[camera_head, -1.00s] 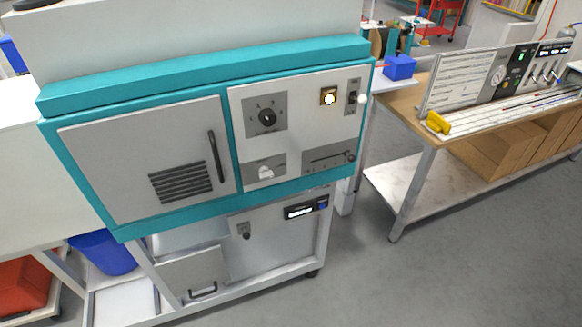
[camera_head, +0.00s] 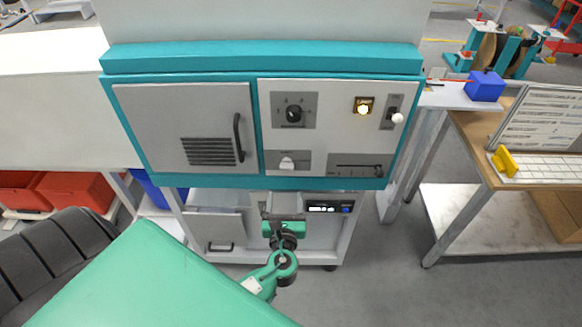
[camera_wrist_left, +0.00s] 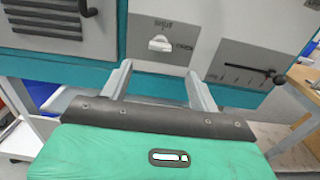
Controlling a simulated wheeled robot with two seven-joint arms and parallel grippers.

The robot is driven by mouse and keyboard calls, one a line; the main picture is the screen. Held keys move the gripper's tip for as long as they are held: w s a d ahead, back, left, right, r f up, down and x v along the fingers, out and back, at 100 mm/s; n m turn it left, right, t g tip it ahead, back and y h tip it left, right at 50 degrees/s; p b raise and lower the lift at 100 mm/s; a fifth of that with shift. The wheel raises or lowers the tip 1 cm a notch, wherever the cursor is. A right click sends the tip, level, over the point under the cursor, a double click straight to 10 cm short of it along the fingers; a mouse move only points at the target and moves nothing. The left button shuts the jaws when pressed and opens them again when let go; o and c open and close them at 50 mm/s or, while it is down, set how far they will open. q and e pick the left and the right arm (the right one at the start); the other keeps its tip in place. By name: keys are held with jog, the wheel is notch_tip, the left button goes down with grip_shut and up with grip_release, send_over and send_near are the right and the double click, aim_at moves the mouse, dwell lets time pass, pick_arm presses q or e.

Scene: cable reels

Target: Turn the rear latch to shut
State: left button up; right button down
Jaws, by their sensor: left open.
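A teal machine with a control panel (camera_head: 340,105) fills the middle of the head view. A white knob (camera_head: 287,163) on a small grey plate at the panel's lower left looks like the latch; its lettering is too small to read surely. In the left wrist view the white knob (camera_wrist_left: 160,43) lies ahead, its wide flat base roughly level. My left gripper (camera_head: 284,203) is below the knob in the head view. Its two fingers are apart and empty in the left wrist view (camera_wrist_left: 157,72), apart from the knob. My right gripper is not in view.
A door with a dark handle (camera_head: 239,138) is left. A workbench (camera_head: 470,135) stands right, with grey floor between.

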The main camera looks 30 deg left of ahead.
aim_at(287, 169)
pick_arm(q)
jog(key=p+x, duration=0.3)
jog(key=x, duration=0.7)
jog(key=shift+w+r, duration=0.1)
jog(key=shift+w, duration=0.05)
jog(key=shift+w+a, duration=0.35)
jog(key=shift+w, duration=0.3)
jog(key=c, duration=1)
